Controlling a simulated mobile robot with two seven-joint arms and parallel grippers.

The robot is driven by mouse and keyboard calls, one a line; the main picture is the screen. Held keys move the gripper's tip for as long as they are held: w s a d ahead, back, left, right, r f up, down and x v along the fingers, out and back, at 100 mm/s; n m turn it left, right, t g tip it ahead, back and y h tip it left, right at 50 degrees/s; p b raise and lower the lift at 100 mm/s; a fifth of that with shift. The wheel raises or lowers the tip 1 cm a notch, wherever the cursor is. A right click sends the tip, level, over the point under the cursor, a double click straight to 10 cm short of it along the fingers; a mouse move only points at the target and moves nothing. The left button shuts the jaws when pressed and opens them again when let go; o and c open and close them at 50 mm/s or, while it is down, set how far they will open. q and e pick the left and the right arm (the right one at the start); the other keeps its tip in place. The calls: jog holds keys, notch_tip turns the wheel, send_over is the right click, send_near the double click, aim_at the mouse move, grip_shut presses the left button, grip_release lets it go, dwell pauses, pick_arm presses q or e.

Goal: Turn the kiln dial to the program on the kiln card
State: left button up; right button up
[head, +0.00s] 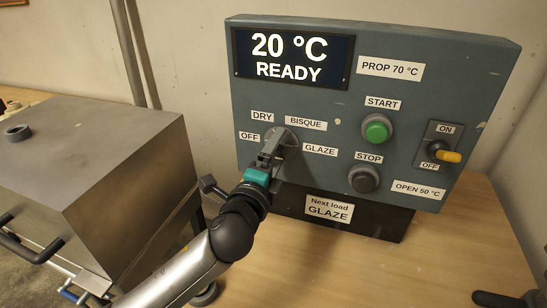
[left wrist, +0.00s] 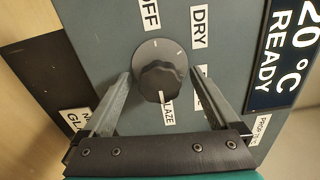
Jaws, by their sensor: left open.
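The kiln dial (head: 289,138) is a dark knob on a round grey disc on the control panel, with OFF, DRY, BISQUE and GLAZE labels around it. In the left wrist view the knob (left wrist: 160,80) shows a white line on its edge toward the GLAZE label (left wrist: 168,115). My left gripper (head: 272,146) is at the dial; its open fingers (left wrist: 160,74) stand either side of the knob, with gaps visible. BISQUE is mostly hidden by a finger in the wrist view. The kiln card (head: 329,208) below reads "Next load GLAZE". A dark part at the lower right edge may be my right gripper (head: 507,299).
The panel's display (head: 292,58) reads 20 °C READY. Right of the dial are a green START button (head: 376,130), a dark STOP button (head: 363,178) and an orange-tipped switch (head: 446,156). A grey metal kiln box (head: 110,150) stands left. The wooden tabletop (head: 450,250) is mostly clear.

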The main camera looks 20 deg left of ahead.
pick_arm(q)
jog(key=shift+o, duration=0.2)
jog(key=shift+s+a+p, duration=0.1)
jog(key=shift+s+p, duration=0.25)
jog(key=shift+s, duration=3.15)
